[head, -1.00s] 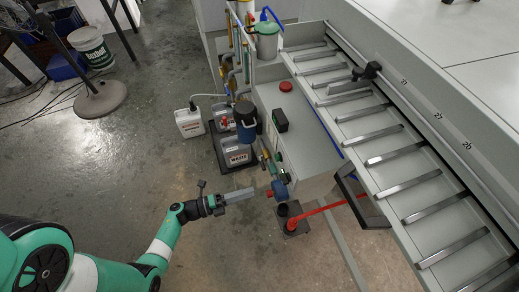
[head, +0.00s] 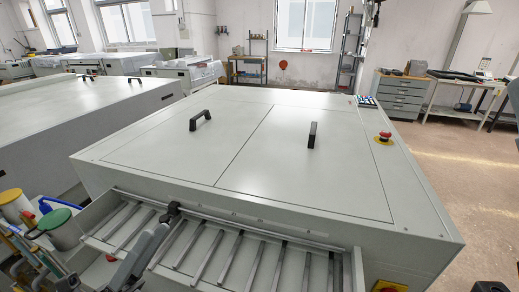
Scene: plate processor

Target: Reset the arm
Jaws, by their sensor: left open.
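My left gripper (head: 149,245) shows at the lower left as a grey shape in front of the slatted tray (head: 215,213). Its fingers point up and away, overlapping the tray's slats. It is open, and I see nothing held in it. The rest of the left arm is out of view below. Whether the gripper touches the tray I cannot tell. My right gripper is not in view.
The plate processor (head: 170,155) fills the middle, with two black handles and a red emergency button (head: 384,137). A green-lidded container (head: 58,228) and other bottles stand at the lower left. Open floor (head: 480,185) lies to the right.

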